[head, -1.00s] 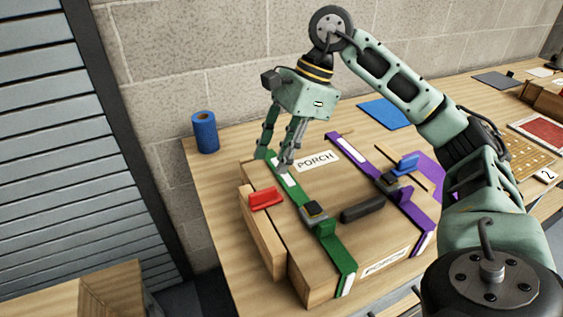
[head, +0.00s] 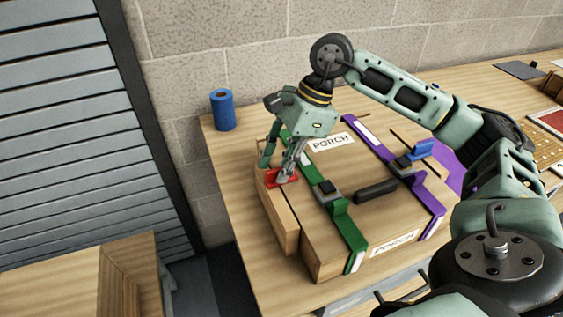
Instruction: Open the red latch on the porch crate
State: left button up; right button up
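The porch crate (head: 335,166) is a wooden box with PORCH labels on its top and front. The red latch (head: 278,178) sits on a narrow wooden ledge along the crate's left side, beside the green strap (head: 344,229). My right gripper (head: 276,172) points down over the red latch with its fingers apart. One fingertip overlaps the latch in this view; I cannot tell whether it touches. The fingers partly hide the latch. My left gripper is not in view.
A purple strap (head: 431,202) with a raised blue latch (head: 420,148) crosses the crate's right part. A black handle (head: 376,191) lies between the straps. A blue roll (head: 223,109) stands behind left. Bare tabletop (head: 243,180) lies left of the crate.

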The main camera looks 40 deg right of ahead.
grip_shut()
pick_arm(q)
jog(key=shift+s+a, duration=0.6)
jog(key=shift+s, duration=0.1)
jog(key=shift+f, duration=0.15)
